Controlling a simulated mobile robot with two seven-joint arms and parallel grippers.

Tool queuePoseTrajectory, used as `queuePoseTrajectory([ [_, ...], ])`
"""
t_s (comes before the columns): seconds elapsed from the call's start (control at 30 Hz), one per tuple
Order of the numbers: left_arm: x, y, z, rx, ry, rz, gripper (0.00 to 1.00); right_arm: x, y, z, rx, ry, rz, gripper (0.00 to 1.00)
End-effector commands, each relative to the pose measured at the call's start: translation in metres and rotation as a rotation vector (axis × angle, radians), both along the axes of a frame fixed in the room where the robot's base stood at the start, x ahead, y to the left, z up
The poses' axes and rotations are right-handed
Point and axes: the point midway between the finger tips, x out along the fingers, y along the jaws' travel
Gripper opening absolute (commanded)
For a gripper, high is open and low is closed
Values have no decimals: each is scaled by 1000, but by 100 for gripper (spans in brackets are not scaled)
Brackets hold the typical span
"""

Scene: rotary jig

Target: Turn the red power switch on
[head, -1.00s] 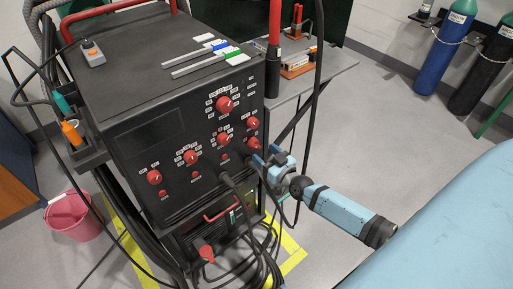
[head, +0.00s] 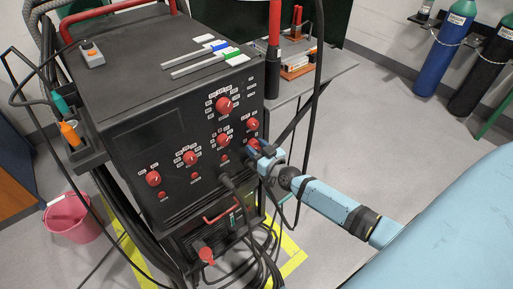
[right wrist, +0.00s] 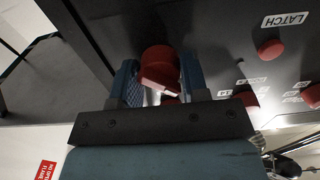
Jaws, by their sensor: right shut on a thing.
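A black welding-type machine (head: 150,140) carries several red knobs on its front panel. My right gripper (head: 260,152) is at the panel's right edge, at the lowest red knob there (head: 253,143). In the right wrist view my right gripper (right wrist: 158,72) has its blue fingers on either side of this red switch knob (right wrist: 157,56), shut on it. The knob has a raised grip bar, seen between the fingers. Its label is hidden, so I cannot read its setting. My left gripper is not in view.
A black cable (head: 240,197) plugs into the panel beside my right gripper. Another red knob (head: 253,124) sits just above the held one. A grey side table (head: 335,68) stands behind on the right. A pink bucket (head: 75,225) stands on the floor at left.

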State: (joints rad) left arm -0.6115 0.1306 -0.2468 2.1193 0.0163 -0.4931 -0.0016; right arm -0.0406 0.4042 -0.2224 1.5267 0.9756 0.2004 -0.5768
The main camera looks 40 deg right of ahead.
Motion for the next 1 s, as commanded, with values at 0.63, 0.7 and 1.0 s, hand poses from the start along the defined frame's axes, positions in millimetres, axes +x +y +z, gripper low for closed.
queuePoseTrajectory([
  [0.63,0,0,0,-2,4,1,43,0,1,0,315,26,-1,18],
  [0.7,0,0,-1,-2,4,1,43,0,1,-1,383,31,-1,18],
  [1.0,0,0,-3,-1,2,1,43,0,1,-1,668,54,-1,18],
])
